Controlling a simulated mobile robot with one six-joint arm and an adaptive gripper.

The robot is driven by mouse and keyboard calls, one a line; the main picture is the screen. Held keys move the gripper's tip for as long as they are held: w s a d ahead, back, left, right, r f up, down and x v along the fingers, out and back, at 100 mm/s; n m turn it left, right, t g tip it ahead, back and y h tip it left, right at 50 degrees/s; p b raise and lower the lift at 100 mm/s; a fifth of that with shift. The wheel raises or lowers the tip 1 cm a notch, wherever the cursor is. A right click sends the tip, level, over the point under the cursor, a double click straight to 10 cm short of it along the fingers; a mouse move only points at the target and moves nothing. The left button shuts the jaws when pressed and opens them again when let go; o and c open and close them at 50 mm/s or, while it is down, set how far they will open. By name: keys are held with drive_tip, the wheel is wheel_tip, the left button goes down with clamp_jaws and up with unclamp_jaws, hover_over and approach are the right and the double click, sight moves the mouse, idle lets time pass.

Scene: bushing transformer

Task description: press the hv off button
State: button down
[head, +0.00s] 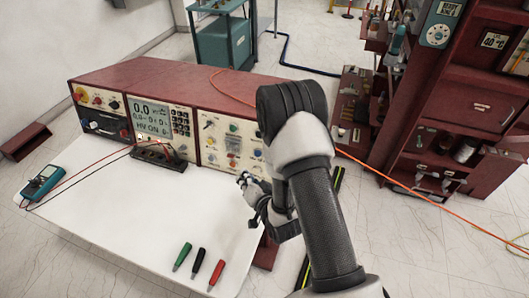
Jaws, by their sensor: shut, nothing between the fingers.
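A red control console (165,72) stands at the back of a white table. Its middle panel has a display (151,117) that reads 0.0 and what looks like HV ON. Its right panel (215,138) carries several small coloured buttons and knobs. Labels are too small to read, so I cannot tell which one is the HV off button. My gripper (245,181) is shut and empty, just in front of the lower right part of this panel. My arm covers the console's right end. I cannot tell whether the fingertips touch the panel.
The white table (130,215) is mostly clear. Green (182,256), black (196,263) and red (216,275) probes lie near its front edge. A teal meter (43,182) with leads sits left, and a black terminal block (158,156) lies before the console. Red shelving (455,100) stands right.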

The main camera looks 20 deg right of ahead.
idle(0.4)
drive_tip(key=b, duration=0.2)
approach(255, 161)
drive_tip(key=shift+w+a+r, duration=0.3)
drive_tip(key=shift+w+a, duration=0.35)
drive_tip(key=shift+w, duration=0.05)
drive_tip(key=shift+w+a+r, duration=0.35)
drive_tip(key=shift+w+a, duration=0.25)
drive_tip(key=shift+w, duration=0.05)
drive_tip(key=shift+w+a+r, duration=0.3)
drive_tip(key=shift+w+a, duration=0.35)
drive_tip(key=shift+w, duration=0.05)
drive_tip(key=shift+w+d+f, duration=0.1)
drive_tip(key=shift+w+d, duration=0.15)
drive_tip(key=shift+w, duration=0.05)
drive_tip(key=shift+w+d+f+b, duration=0.1)
drive_tip(key=shift+w+d+b, duration=0.15)
drive_tip(key=shift+w+b, duration=0.15)
idle(0.4)
idle(0.3)
drive_tip(key=shift+s+a+r, duration=0.2)
drive_tip(key=shift+s+a, duration=0.3)
drive_tip(key=shift+s, duration=0.2)
